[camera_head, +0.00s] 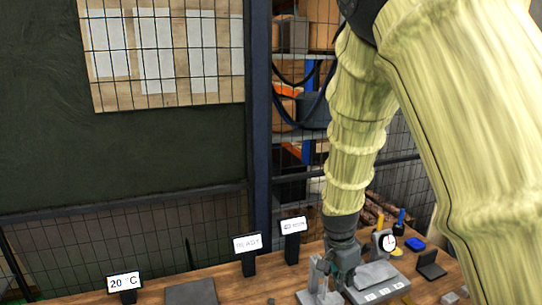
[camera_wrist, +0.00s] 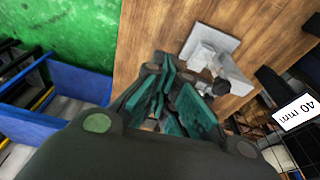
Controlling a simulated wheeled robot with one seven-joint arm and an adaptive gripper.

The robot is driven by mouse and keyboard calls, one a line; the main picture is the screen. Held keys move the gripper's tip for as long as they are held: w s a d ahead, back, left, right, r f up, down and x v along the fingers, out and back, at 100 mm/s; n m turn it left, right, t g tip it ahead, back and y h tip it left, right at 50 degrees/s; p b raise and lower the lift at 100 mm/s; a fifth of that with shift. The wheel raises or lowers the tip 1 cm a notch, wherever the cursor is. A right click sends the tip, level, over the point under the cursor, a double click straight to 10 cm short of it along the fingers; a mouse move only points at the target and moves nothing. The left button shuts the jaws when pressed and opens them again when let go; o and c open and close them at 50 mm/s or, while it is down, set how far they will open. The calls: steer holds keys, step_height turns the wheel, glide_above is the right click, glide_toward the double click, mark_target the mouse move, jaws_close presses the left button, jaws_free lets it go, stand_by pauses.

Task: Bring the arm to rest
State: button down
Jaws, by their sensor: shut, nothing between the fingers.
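My arm, in a pale yellow sleeve, reaches down on the right side of the head view. My gripper (camera_head: 345,268) points down close to the wooden table (camera_head: 240,290), beside a small grey metal stand (camera_head: 320,277). In the wrist view, my gripper (camera_wrist: 170,95) shows its dark and teal fingers drawn together, with nothing held. The grey stand (camera_wrist: 212,45) also shows there, just beyond the fingers. I cannot tell from these views whether the fingers touch it.
A dial gauge (camera_head: 388,242), a grey block with labels (camera_head: 378,283) and a blue item (camera_head: 415,244) sit right of my gripper. Small signs (camera_head: 247,242) stand on the table. A mesh fence is behind. A blue bin (camera_wrist: 70,80) shows in the wrist view.

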steer(key=s+d+f+n+y, duration=0.1)
steer(key=s+f+n, duration=0.3)
steer(key=f, duration=0.6)
steer(key=s+d+f+n, duration=0.1)
steer(key=s+f, duration=0.5)
steer(key=f, duration=0.4)
steer(key=s+d+f+n, duration=0.1)
steer(key=s+f+n, duration=0.2)
steer(key=s+f, duration=0.35)
steer(key=s+f+n+y, duration=0.15)
steer(key=s+f, duration=0.25)
steer(key=s, duration=0.6)
steer(key=s+d+f+n, duration=0.1)
steer(key=s+f+n, duration=0.35)
steer(key=s, duration=0.45)
step_height(320, 180, down, 9)
steer(key=m+b, duration=0.1)
steer(key=b, duration=0.7)
steer(key=shift+w+a+r+g, duration=0.2)
steer(key=shift+a+g, duration=0.05)
steer(key=shift+g, duration=0.15)
steer(key=shift+h, duration=0.25)
